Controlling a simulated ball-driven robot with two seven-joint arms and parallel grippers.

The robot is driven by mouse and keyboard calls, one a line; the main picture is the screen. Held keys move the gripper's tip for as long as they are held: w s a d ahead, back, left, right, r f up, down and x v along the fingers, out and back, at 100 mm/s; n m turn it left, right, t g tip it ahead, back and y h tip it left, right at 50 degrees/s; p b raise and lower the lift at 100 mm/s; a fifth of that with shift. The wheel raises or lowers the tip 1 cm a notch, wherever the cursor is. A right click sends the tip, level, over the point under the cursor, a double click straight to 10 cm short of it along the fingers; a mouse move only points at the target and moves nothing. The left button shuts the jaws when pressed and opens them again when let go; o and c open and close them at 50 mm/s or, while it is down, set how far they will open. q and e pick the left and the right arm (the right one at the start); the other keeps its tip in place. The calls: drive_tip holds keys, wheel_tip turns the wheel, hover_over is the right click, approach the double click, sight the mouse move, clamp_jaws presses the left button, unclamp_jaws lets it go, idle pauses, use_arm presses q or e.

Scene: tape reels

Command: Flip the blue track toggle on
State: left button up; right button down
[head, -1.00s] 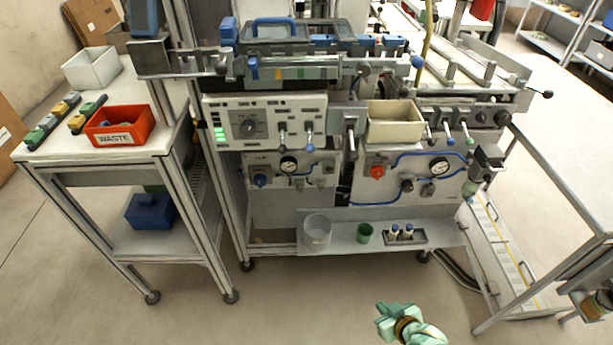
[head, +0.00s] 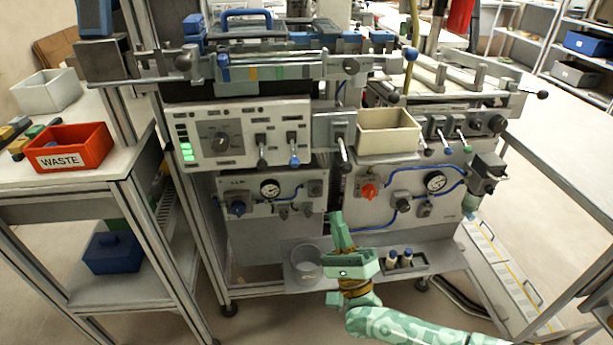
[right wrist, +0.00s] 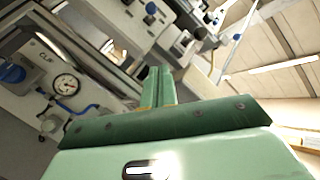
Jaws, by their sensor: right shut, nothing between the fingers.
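On the white control panel (head: 275,120), a toggle with a blue tip (head: 294,158) hangs down, beside a toggle with a dark tip (head: 262,155). Which toggle the word "track" names cannot be read. My green right gripper (head: 337,218) is in front of the machine, below and right of the blue-tipped toggle and apart from it, fingers pointing up. In the right wrist view the fingers (right wrist: 158,75) are together and empty, and a lever with a blue tip (right wrist: 151,8) shows beyond them. My left gripper is not in view.
A beige bin (head: 388,140) sticks out right of the panel. More small levers (head: 447,138) stand further right. Below are gauges, a red knob (head: 369,191) and a shelf with a clear cup (head: 306,262). A red waste bin (head: 68,148) stands on the left table.

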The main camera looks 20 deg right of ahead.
sight(294, 154)
drive_tip(key=shift+w, duration=0.1)
drive_tip(key=w+a+r, duration=0.3)
drive_tip(key=w+r, duration=0.3)
drive_tip(key=r, duration=0.3)
drive_tip(key=shift+a, duration=0.35)
drive_tip(key=shift+w, duration=0.1)
